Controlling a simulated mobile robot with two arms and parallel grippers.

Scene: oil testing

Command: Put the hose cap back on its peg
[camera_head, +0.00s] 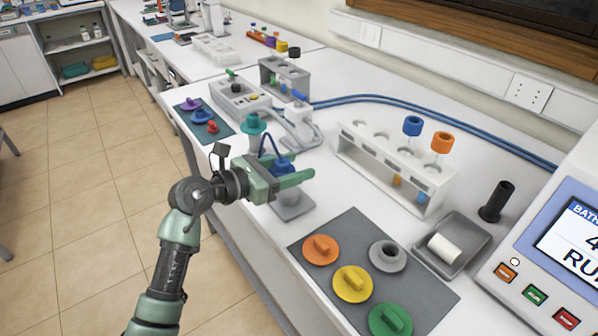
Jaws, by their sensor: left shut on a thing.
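My left gripper (296,169) is shut on a blue hose cap (283,164), which shows between its green fingers. A thin dark blue hose (266,143) loops up from the cap. A grey stand with a square base (293,210) is directly below the gripper. The fingers hide the upper part of this stand, so I cannot tell whether the cap touches a peg there. My right gripper is not in view.
A teal-topped piece (252,124) and a white device (299,122) stand just behind the gripper. A white tube rack (392,170) is to the right. A grey mat (424,292) with coloured caps lies in front right. A blue mat (190,127) lies at back left.

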